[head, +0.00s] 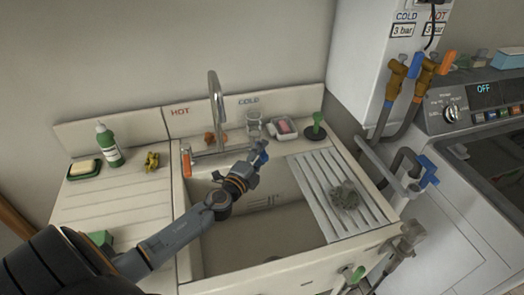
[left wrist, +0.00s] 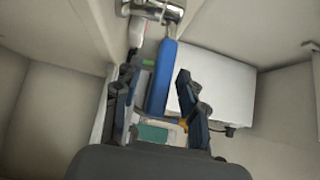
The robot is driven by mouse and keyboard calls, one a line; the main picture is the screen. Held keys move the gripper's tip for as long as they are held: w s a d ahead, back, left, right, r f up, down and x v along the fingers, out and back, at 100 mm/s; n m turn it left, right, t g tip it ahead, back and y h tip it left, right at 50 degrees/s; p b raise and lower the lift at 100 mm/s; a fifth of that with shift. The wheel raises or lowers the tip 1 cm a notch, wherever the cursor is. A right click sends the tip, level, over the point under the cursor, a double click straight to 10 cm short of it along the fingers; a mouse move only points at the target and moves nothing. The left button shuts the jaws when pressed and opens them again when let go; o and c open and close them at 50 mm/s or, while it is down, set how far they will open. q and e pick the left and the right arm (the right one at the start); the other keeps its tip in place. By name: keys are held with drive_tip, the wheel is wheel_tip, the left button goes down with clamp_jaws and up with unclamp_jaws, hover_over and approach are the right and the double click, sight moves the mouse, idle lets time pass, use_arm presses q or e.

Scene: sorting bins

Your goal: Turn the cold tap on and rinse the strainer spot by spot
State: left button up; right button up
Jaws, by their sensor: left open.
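The tap (head: 215,98) has a tall metal spout behind the sink (head: 186,235). An orange lever (head: 187,163) is on its hot side. On its cold side, the blue lever (left wrist: 162,78) lies between the fingers of my left gripper (head: 257,160). That gripper (left wrist: 157,88) is open around the lever; I cannot tell whether either finger touches it. In the head view the gripper mostly hides the lever. A grey, rough round thing (head: 345,196), perhaps the strainer, lies on the ribbed drainboard (head: 314,199). I see no water running. My right gripper is out of view.
A glass (head: 253,123), a soap dish (head: 284,128) and a green-handled plunger (head: 315,127) stand behind the sink. A green bottle (head: 108,145) and a sponge tray (head: 84,169) are at left. A washing machine (head: 455,190) and hoses flank the right. The basin looks clear.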

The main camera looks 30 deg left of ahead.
use_arm(q)
drive_tip(key=shift+w, duration=0.25)
clamp_jaws()
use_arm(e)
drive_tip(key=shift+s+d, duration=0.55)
